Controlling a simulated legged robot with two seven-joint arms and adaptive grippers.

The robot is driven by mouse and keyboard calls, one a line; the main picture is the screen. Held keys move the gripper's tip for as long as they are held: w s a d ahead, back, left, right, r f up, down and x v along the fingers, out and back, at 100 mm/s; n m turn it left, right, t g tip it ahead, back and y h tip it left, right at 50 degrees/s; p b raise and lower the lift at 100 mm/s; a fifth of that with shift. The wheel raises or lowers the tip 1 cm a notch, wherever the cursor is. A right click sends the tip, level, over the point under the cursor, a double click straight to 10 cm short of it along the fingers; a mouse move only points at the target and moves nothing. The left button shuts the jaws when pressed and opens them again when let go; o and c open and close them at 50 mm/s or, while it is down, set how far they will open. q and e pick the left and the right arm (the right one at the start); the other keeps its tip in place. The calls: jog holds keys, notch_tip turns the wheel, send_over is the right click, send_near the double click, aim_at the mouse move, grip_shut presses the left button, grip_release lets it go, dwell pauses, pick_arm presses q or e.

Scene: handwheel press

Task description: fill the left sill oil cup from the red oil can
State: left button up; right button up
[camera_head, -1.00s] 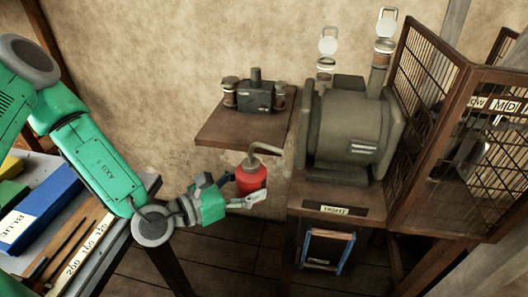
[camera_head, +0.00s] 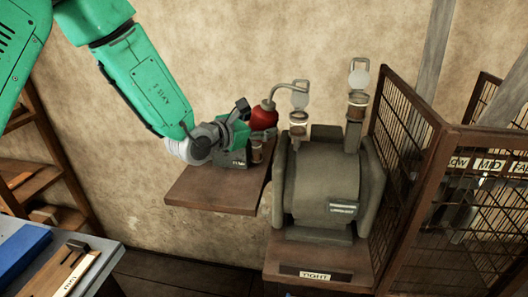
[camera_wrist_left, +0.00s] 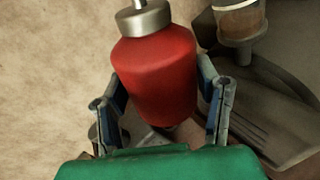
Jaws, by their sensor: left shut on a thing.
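The red oil can (camera_head: 263,118) is held roughly upright above the wall shelf. Its bent grey spout points right, with the tip by the raised lid of the left oil cup (camera_head: 298,122) on the grey machine. I cannot tell whether the tip is exactly over the cup's mouth or whether oil flows. My left gripper (camera_head: 246,125) is shut on the can. In the left wrist view the can's red body (camera_wrist_left: 155,75) sits between both fingers, its spout cut off by the top edge. A glass cup (camera_wrist_left: 238,22) stands to its right. My right gripper is not in view.
A second oil cup (camera_head: 357,105) with raised lid stands right of the first. The machine (camera_head: 325,190) sits beside a wire-mesh guard (camera_head: 405,145). The wooden shelf (camera_head: 212,192) carries a dark device mostly hidden behind my gripper. A workbench (camera_head: 85,275) is at lower left.

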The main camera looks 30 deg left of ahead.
pick_arm(q)
jog(key=shift+w+a+r, duration=0.2)
jog(key=shift+w+a, duration=0.05)
jog(key=shift+a, duration=0.35)
jog(key=shift+w+a+r, duration=0.2)
jog(key=shift+a, duration=0.35)
jog(key=r+m+y, duration=0.1)
jog(key=a+r+m, duration=0.1)
jog(key=m, duration=0.1)
jog(key=r+m+y+p, duration=0.1)
jog(key=m, duration=0.1)
jog(key=shift+a+g+y, duration=0.3)
jog(key=shift+g, duration=0.1)
jog(key=shift+s+d+r+m+b, duration=0.1)
jog(key=shift+d+r+m+b, duration=0.3)
jog(key=shift+b, duration=0.25)
jog(key=shift+a+f, duration=0.1)
jog(key=shift+a, duration=0.25)
jog(key=shift+d, duration=0.3)
jog(key=shift+a, duration=0.15)
jog(key=shift+a+f, duration=0.1)
jog(key=shift+a, duration=0.45)
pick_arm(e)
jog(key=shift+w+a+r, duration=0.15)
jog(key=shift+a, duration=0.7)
